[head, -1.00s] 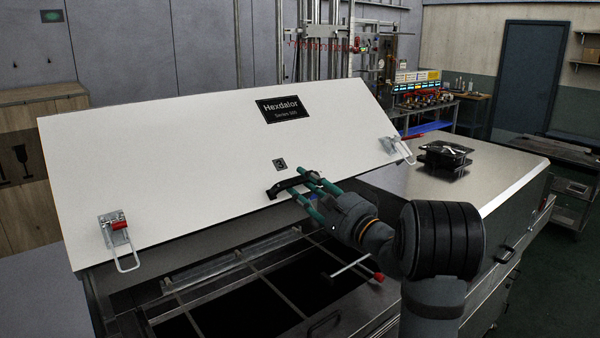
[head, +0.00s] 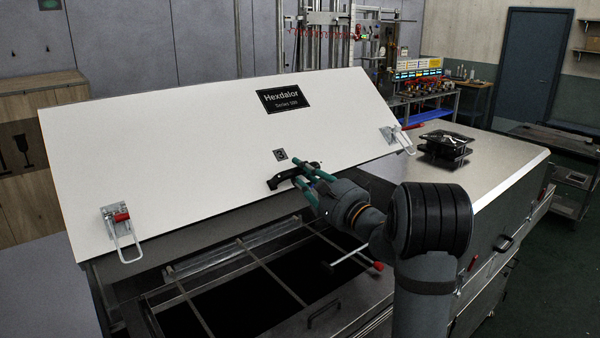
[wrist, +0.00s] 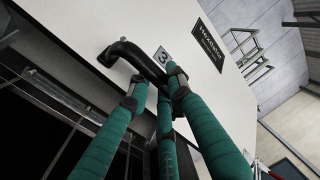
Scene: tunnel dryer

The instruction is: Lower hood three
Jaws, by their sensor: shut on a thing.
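Hood three (head: 200,165) is a large white panel, raised and tilted over the open chamber in the head view. Part of the handle is hidden by the fingers. A latch with a red piece (head: 121,222) hangs at the hood's left, another latch (head: 396,138) at its right.
The open chamber (head: 240,240) with a metal frame lies under the hood. A closed neighbouring cover (head: 490,165) carries a black fan-like unit (head: 445,146). A wooden crate (head: 45,110) stands at left.

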